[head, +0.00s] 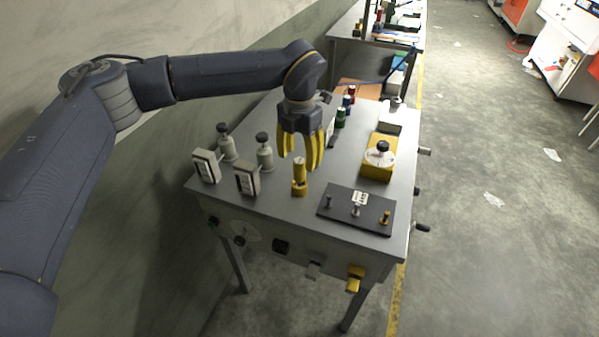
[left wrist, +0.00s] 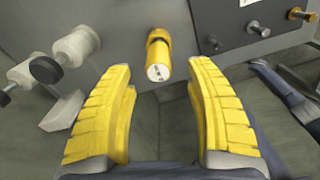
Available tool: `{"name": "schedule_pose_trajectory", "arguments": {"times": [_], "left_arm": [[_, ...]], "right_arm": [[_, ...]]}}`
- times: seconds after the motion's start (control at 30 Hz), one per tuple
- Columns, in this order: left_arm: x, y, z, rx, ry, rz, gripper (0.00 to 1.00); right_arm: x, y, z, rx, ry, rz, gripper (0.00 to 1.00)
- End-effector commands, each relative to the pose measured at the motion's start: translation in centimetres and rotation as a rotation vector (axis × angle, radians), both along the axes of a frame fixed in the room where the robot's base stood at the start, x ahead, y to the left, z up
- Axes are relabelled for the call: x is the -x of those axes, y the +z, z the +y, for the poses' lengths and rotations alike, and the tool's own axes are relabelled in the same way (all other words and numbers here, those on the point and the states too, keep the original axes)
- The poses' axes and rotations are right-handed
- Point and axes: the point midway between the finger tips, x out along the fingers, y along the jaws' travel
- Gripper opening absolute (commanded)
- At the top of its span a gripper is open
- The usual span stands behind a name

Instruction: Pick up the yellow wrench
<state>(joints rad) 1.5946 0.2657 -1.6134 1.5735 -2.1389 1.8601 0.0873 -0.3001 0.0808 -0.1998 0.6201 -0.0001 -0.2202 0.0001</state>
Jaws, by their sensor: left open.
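A small yellow upright piece (head: 299,178), the only thing below my gripper that could be the yellow wrench, stands on the grey table near its front. Its wrench shape is not clear. In the left wrist view this yellow piece (left wrist: 159,52) shows a pale round end, ahead of and between the fingers. My left gripper (head: 301,165), with yellow fingers, points down above and just behind it in the head view. The gripper also shows in the left wrist view (left wrist: 162,100), with its fingers wide apart and nothing between them. My right gripper is not in view.
Grey knobbed posts (head: 264,152) and white boxed gauges (head: 247,179) stand to the left. A dark plate with pegs (head: 345,215) lies front right. A yellow box with a dial (head: 378,160) stands at the right. Green, blue and red cylinders (head: 340,118) stand behind.

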Motion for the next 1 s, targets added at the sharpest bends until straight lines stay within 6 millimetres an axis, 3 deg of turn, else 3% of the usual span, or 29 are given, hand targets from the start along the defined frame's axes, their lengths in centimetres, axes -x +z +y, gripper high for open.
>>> {"name": "schedule_pose_trajectory", "arguments": {"times": [0.2,0.6,0.97,1.0], "left_arm": [[0.0,-0.9,0.0,0.0,0.0,0.001,0.55],[-0.3,-5.2,0.0,0.0,0.001,0.001,0.55],[-0.3,-5.6,0.0,0.0,0.001,0.0,0.57],[-0.3,-5.6,0.0,0.0,0.001,0.0,0.53]], "right_arm": [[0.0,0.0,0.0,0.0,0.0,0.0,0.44],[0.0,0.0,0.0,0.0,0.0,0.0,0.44],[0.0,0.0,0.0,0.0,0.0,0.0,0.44],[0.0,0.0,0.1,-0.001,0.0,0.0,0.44]]}}
